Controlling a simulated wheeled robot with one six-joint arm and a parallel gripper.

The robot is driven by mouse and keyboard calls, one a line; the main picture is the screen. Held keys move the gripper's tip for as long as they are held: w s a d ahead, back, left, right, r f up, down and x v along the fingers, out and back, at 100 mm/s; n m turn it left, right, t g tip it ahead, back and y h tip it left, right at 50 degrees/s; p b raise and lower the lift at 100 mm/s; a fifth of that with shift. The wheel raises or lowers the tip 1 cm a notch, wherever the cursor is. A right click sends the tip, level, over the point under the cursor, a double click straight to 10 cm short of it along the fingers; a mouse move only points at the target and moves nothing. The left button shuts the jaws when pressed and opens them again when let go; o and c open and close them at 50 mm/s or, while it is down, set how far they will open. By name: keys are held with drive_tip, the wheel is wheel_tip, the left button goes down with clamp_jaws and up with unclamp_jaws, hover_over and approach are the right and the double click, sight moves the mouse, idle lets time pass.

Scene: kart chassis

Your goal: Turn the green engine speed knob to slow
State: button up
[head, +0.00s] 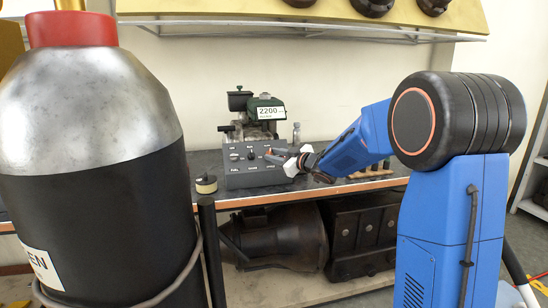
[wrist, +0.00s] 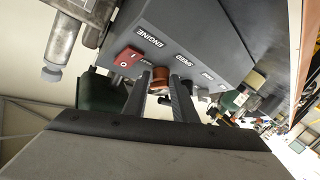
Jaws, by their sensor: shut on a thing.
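The grey control box (head: 257,177) stands on the bench, with small labels and controls on its face. My gripper (head: 282,157) reaches its right side from the right. In the wrist view my gripper (wrist: 162,76) has its two fingers on either side of an orange-brown knob (wrist: 160,84), shut on it. The held knob's pointer is hidden.
A green engine (head: 268,105) with a 2200 display stands behind the box. A small round tin (head: 206,184) sits left of it. A large dark cylinder with a red cap (head: 90,130) fills the near left. Heavy parts (head: 280,237) lie under the bench.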

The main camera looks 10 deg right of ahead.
drive_tip(key=shift+w+d+n+g+y, duration=0.1)
drive_tip(key=shift+n+g+y, duration=0.8)
drive_tip(key=shift+n+g, duration=0.85)
drive_tip(key=shift+n, duration=0.65)
drive_tip(key=o, duration=0.9)
drive_tip(key=shift+o, duration=0.2)
drive_tip(key=shift+r, duration=0.1)
drive_tip(key=shift+d+r, duration=0.1)
drive_tip(key=shift+d, duration=0.05)
drive_tip(key=v, duration=1.7)
drive_tip(key=shift+f, duration=0.3)
